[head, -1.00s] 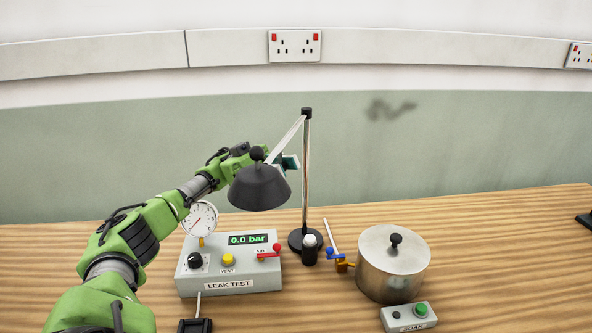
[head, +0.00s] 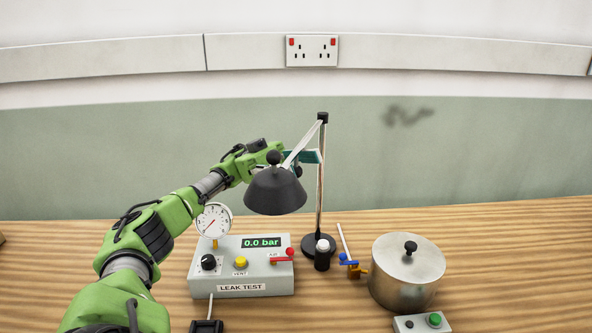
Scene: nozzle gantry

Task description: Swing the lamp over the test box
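The lamp has a dark grey shade (head: 276,192), a pale boom (head: 303,143) and an upright pole (head: 321,190) on a round black base (head: 313,243). The shade hangs at the boom's lower end, in the picture above the right rear part of the test box. The grey test box (head: 218,275) carries a gauge (head: 214,220), a display reading 0.0 bar, a yellow button and a red lever. My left gripper (head: 306,163) is behind the boom and shade, its teal part showing beside the boom. The boom and shade partly hide its fingers, so its grip is unclear. My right gripper is out of view.
A lidded metal pot (head: 407,280) with a blue-handled valve (head: 348,262) stands right of the lamp. A small box with a green button (head: 434,320) is in front of it. A white-capped black bottle (head: 322,255) stands by the lamp base. Wood is clear at far right.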

